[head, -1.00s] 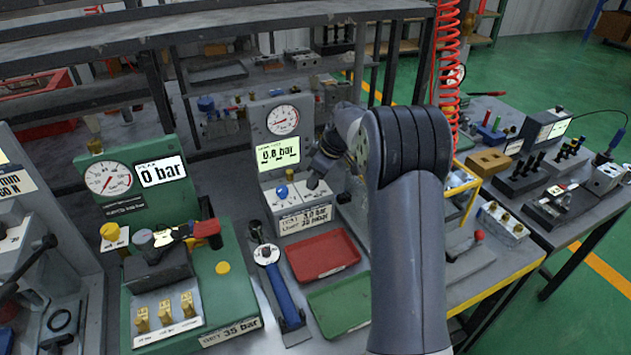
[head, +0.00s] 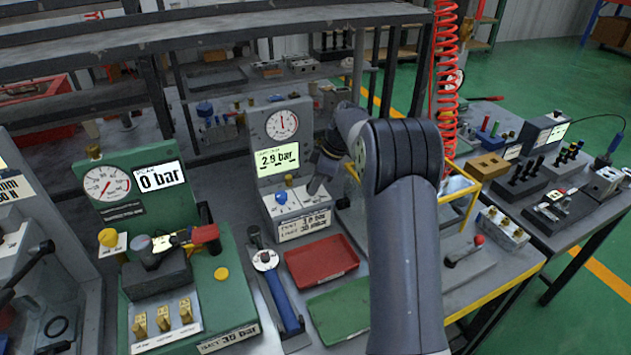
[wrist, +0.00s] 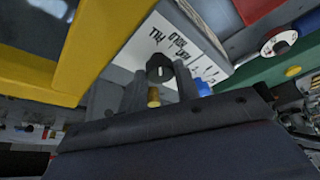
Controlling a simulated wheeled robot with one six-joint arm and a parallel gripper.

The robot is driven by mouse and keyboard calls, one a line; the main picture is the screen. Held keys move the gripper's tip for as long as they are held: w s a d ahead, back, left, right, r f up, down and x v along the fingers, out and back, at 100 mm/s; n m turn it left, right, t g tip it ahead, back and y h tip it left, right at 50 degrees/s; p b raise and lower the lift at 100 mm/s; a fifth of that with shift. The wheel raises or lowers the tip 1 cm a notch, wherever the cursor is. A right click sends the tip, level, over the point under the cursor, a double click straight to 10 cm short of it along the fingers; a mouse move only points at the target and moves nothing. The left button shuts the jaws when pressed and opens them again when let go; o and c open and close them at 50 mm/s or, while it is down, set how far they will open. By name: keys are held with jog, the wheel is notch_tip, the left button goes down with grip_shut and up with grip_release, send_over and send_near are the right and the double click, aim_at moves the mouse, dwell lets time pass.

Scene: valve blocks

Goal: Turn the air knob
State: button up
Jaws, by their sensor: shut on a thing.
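The grey air test block (head: 281,145) stands mid-bench with a round gauge (head: 282,124) and a lit display (head: 279,161) reading about 2.9 bar. A blue knob (head: 281,197) sits on its front panel, and shows in the wrist view (wrist: 203,87) too. My gripper (head: 314,187) reaches down to the right side of this panel. In the wrist view my gripper (wrist: 160,78) is shut on a dark round knob (wrist: 159,67), beside printed words on a white plate (wrist: 180,45). In the head view my gripper hides that knob.
A red tray (head: 321,262) and a green tray (head: 338,308) lie in front of the block. A blue-handled tool (head: 280,290) lies left of them. The green test block (head: 150,240) stands at left, with a yellow frame (head: 468,195) to the right.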

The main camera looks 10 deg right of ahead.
jog(key=o, duration=1)
jog(key=shift+d+r, duration=0.1)
jog(key=v, duration=1)
jog(key=shift+d+r, duration=0.1)
jog(key=shift+r, duration=0.2)
jog(key=x, duration=1.1)
jog(key=shift+s, duration=0.1)
